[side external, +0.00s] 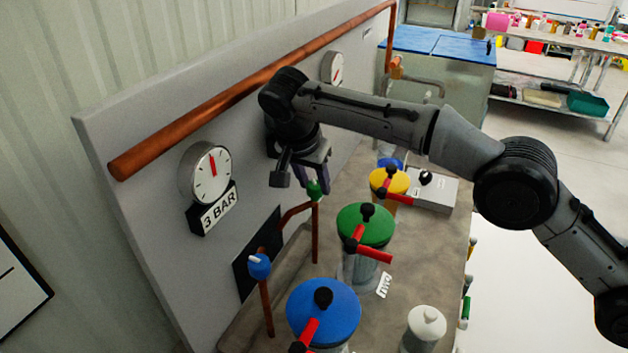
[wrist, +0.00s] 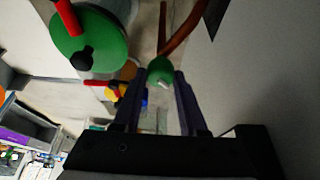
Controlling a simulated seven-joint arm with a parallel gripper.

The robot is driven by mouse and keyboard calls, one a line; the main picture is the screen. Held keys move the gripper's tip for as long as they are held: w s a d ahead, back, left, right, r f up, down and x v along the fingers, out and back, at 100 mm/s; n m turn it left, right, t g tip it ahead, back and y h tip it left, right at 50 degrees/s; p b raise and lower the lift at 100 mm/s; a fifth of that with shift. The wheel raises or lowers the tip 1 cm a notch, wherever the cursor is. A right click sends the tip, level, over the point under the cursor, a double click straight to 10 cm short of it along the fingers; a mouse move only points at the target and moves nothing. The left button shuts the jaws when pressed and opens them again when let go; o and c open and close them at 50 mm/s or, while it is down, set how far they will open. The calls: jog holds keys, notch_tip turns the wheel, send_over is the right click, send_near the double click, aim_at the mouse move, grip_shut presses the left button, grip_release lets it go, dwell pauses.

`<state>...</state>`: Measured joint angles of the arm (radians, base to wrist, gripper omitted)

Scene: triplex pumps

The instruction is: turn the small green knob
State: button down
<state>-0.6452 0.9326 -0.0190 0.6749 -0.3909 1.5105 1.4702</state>
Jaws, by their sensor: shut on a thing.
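The small green knob (side external: 314,190) sits on top of a thin copper pipe beside the grey panel. My gripper (side external: 319,185) reaches down over it from above, with its fingers at the knob. In the wrist view, the small green knob (wrist: 160,70) lies between the tips of the two dark fingers of my gripper (wrist: 167,75), which are shut on it. A pale mark shows on the knob there. The far finger is partly hidden in the side view.
A large green-lidded pump (side external: 366,224) with a red handle stands right of the knob. A blue-lidded pump (side external: 323,310) and small blue knob (side external: 259,266) are nearer the camera; a yellow-lidded pump (side external: 390,180) is behind. A 3 BAR gauge (side external: 206,173) is on the panel.

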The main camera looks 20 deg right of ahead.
jog(key=shift+c, duration=2.2)
grip_release()
jog(key=shift+s+a+r, duration=0.1)
jog(key=shift+a+r, duration=0.1)
jog(key=shift+r, duration=0.3)
jog(key=s+a+r, duration=0.3)
jog(key=s+a, duration=0.6)
jog(key=shift+s+a+r, duration=0.2)
jog(key=shift+a+r, duration=0.15)
